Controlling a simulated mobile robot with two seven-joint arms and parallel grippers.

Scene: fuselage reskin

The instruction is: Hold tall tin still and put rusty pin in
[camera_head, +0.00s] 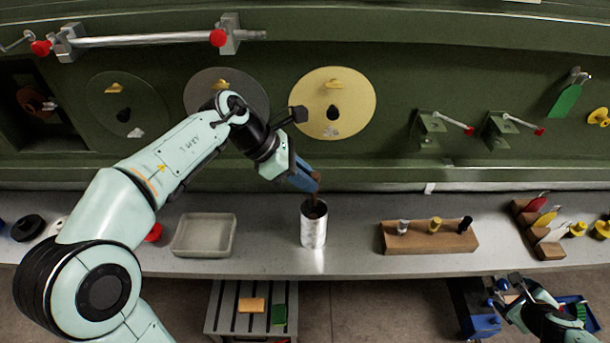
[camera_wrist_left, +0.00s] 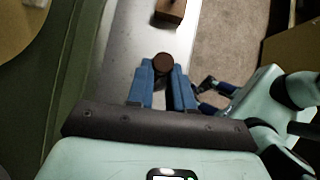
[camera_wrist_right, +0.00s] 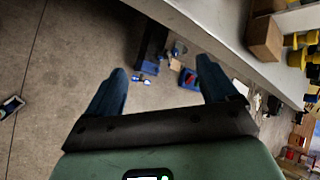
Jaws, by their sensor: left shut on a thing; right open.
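The tall tin (camera_head: 313,230) is a shiny silver cylinder standing upright on the grey bench, with its dark open top facing up. My left gripper (camera_head: 304,179) is just above it, shut on the rusty pin (camera_head: 315,198). The brown pin points down at the tin's mouth; whether its lower end is inside the rim I cannot tell. In the left wrist view the pin's round brown end (camera_wrist_left: 163,62) shows between the blue fingers, and the tin is hidden. My right gripper (camera_head: 508,288) is open and empty, off the bench's front edge, well away from the tin.
A pale empty tray (camera_head: 204,252) lies left of the tin. A wooden block (camera_head: 429,243) with several small pegs stands to the right. The bench beside the tin is clear. The green wall panel (camera_head: 400,75) with discs and brackets rises behind.

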